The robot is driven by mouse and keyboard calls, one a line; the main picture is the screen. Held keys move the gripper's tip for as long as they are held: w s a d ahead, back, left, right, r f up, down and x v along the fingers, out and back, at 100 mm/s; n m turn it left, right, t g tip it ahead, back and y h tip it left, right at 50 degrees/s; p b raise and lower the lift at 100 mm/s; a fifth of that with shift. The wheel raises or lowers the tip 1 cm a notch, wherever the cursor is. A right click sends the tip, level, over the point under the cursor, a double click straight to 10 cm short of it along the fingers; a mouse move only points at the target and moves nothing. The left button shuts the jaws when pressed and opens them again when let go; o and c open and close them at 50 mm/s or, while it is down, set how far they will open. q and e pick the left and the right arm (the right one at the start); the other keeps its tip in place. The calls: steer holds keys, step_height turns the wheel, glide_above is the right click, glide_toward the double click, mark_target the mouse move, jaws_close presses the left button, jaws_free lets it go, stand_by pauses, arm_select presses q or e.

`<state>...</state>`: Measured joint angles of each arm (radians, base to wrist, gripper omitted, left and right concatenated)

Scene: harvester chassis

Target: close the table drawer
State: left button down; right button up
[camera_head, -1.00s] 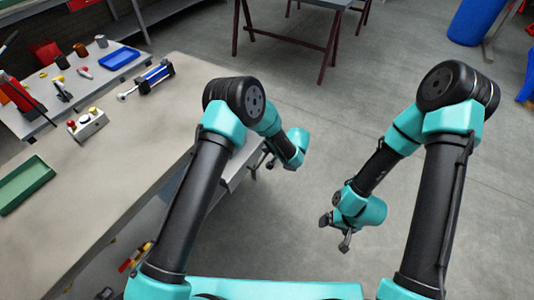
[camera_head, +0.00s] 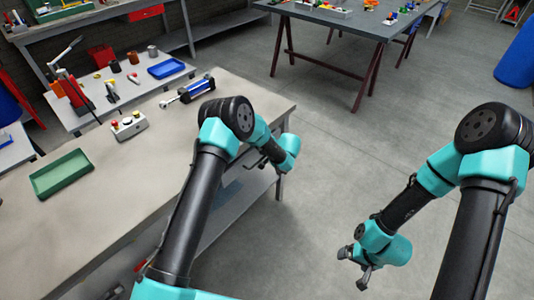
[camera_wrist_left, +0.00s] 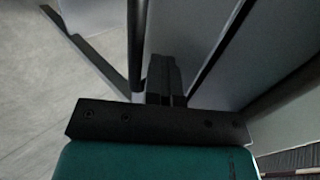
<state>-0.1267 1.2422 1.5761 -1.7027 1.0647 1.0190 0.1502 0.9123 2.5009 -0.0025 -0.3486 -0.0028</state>
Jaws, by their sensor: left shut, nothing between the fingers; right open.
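The table (camera_head: 120,190) with a pale top fills the left of the head view. Its drawer is not clearly visible there, as my left arm covers much of the table's near side. My left gripper (camera_head: 258,164) is at the table's right side, below the top. In the left wrist view its fingers (camera_wrist_left: 165,85) are shut and empty, beside a grey panel (camera_wrist_left: 225,50) and a dark bar (camera_wrist_left: 136,45). I cannot tell whether this panel is the drawer front or whether the fingers touch it. My right gripper (camera_head: 354,267) is open and empty over the floor.
A blue tray (camera_head: 167,68) lies on a farther surface. A dark trestle table (camera_head: 335,20) stands at the back.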

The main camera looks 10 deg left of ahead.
arm_select(q)
steer(key=shift+w+a+r, duration=0.1)
steer(key=shift+w+a, duration=0.1)
steer(key=shift+a, duration=0.15)
steer(key=shift+d+r, duration=0.1)
steer(key=v, duration=1)
steer(key=shift+s+d, duration=0.2)
steer(key=s+a+f+n+g+h, duration=0.1)
steer(key=s+a+f+g+h, duration=0.25)
steer(key=s+f, duration=0.45)
steer(key=s+a+f+g+h, duration=0.3)
steer(key=s+f+g+h, duration=0.1)
steer(key=s, duration=0.8)
steer(key=s+a+n+t+h, duration=0.2)
steer(key=s+a+n, duration=0.1)
steer(key=s, duration=0.5)
steer(key=s+a+r+n+t+h, duration=0.1)
steer(key=s+a+n+h, duration=0.1)
steer(key=s, duration=0.6)
steer(key=shift+s+a+n+t, duration=0.4)
steer(key=shift+a+n, duration=0.3)
steer(key=shift+n, duration=0.4)
